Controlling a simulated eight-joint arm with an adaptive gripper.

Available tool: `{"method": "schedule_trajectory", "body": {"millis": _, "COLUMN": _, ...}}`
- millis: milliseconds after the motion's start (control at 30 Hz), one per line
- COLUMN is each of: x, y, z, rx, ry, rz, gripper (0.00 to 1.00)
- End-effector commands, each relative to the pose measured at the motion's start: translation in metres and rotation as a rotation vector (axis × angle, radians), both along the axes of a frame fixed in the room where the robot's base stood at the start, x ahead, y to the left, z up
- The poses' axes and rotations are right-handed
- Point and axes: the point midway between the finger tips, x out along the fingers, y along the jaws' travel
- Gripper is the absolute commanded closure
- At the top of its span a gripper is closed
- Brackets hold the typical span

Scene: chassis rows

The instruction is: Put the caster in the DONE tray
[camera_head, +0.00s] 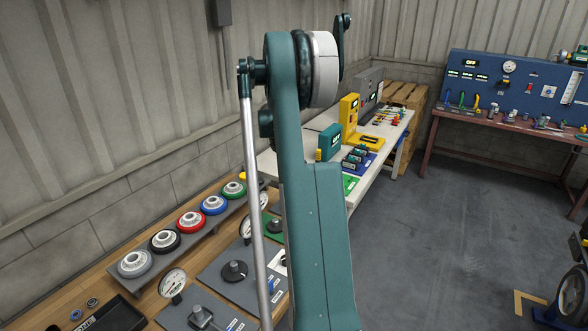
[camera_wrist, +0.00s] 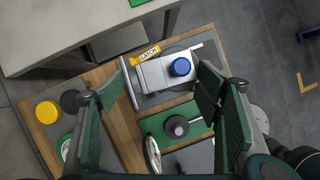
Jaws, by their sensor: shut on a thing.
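In the wrist view, the two green-padded fingers of my gripper (camera_wrist: 164,78) stand wide apart. A pale grey piece with a flat plate edge and a round blue cap, which I take for the caster (camera_wrist: 154,74), fills the space between their tips. My gripper is shut on it, above the wooden bench. In the head view my own arm hides the gripper and the caster. A black tray (camera_head: 118,314) with a partly cut-off white label lies at the lower left of the head view; I cannot read the label fully.
Coloured flanged wheels (camera_head: 190,223) stand in a row along the wall. Dial gauges (camera_head: 172,284) and grey boards with knobs crowd the bench. In the wrist view, a knob (camera_wrist: 176,127) sits on a green board, and a yellow LATCH label (camera_wrist: 145,53) shows. Open floor (camera_head: 440,240) lies right.

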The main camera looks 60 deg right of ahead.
Motion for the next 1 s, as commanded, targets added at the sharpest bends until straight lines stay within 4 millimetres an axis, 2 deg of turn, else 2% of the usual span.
{"method": "schedule_trajectory", "body": {"millis": 700, "x": 0.000, "y": 0.000, "z": 0.030, "rx": 0.000, "ry": 0.000, "rz": 0.000, "gripper": 0.63}}
{"method": "schedule_trajectory", "body": {"millis": 1000, "x": 0.000, "y": 0.000, "z": 0.036, "rx": 0.000, "ry": 0.000, "rz": 0.000, "gripper": 0.63}}
